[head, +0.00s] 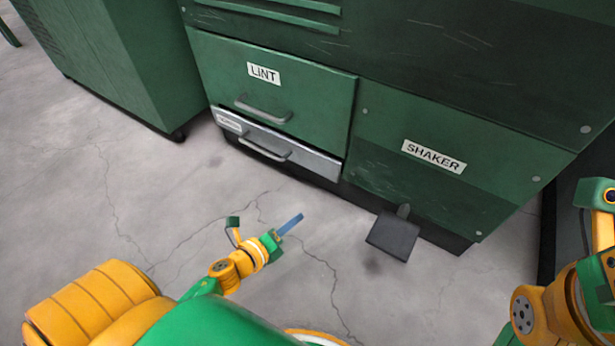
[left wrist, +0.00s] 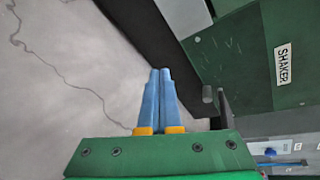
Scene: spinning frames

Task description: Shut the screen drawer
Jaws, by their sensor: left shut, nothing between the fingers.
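The grey-fronted drawer (head: 310,160) is low in the green machine, below the LINT drawer. Its small label at the left end is too small to read surely, and it has a bar handle (head: 265,150). I cannot tell how far it stands out. My left gripper (head: 299,217) is shut and empty, its blue fingers pointing toward the machine, apart from the drawer. In the left wrist view the shut fingers (left wrist: 159,75) point toward the machine's dark base, and a pale grey panel (left wrist: 185,15) shows at the top. My right gripper is not in view.
The LINT drawer (head: 270,88) is directly above. The SHAKER panel (head: 440,170) is to the right, with a dark pedal (head: 392,236) sticking out over the floor. A green cabinet (head: 130,60) stands at the left. The cracked concrete floor (head: 130,200) in front of the drawers is clear.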

